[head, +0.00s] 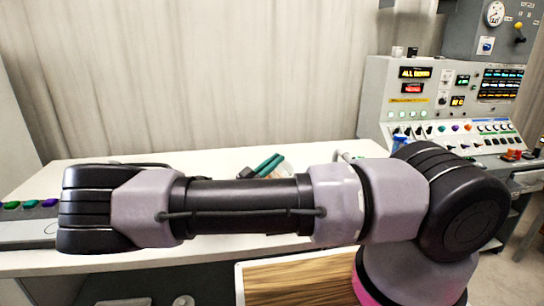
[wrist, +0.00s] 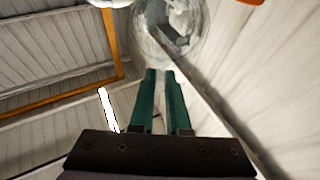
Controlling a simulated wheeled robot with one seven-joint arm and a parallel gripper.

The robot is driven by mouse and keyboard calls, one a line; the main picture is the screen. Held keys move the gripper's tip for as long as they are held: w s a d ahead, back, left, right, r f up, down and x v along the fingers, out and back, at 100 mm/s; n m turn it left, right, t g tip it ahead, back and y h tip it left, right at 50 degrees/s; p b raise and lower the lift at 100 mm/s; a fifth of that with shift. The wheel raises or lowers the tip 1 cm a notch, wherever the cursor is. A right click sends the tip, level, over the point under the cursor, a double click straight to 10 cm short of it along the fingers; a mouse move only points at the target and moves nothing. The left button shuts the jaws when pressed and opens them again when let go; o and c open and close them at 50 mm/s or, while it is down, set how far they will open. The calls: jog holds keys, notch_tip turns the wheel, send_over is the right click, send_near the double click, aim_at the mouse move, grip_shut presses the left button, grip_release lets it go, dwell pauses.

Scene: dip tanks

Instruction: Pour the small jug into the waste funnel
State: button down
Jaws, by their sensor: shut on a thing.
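My gripper's green fingers (wrist: 160,75) are close together in the wrist view, with a clear, round, glass-like vessel at their tips. I take this vessel to be the small jug (wrist: 172,28); the top edge of the view cuts it off. My gripper is shut on it, but the exact grip point is unclear. In the head view the green fingers (head: 266,164) show just above my arm, which hides the rest of my gripper. I cannot make out the jug's contents or its tilt. I cannot pick out the waste funnel in either view.
A white bench (head: 90,166) runs behind my arm, much of it hidden. A grey control console (head: 450,100) with lit displays stands at the right. A wooden board (head: 300,282) lies in front, below my arm. Coloured knobs (head: 30,204) line the left edge.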

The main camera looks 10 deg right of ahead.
aim_at(284, 162)
jog(key=shift+w+d, duration=0.1)
jog(key=shift+w, duration=0.2)
jog(key=d+g+y, duration=0.1)
jog(key=w+d+y, duration=0.1)
jog(key=y, duration=0.1)
jog(key=w+d+g+y, duration=0.1)
jog(key=shift+d+f+g, duration=0.2)
jog(key=shift+d+g, duration=0.05)
jog(key=shift+g, duration=0.05)
jog(key=d+y, duration=0.1)
jog(key=w+g+y, duration=0.1)
jog(key=shift+d+y, duration=0.3)
jog(key=shift+d, duration=0.05)
jog(key=shift+w+d+f+g+y, duration=0.25)
jog(key=shift+d+f+g+y, duration=0.2)
jog(key=shift+g+y, duration=1.2)
jog(key=shift+w+d+f+g+y, duration=0.4)
jog(key=shift+g+y, duration=0.5)
jog(key=shift+y, duration=1.6)
jog(key=shift+w+d+f+g+y, duration=0.15)
jog(key=shift+d+f+g+y, duration=0.4)
jog(key=shift+g+y, duration=1.1)
jog(key=shift+t+y, duration=0.4)
jog(key=shift+y, duration=0.1)
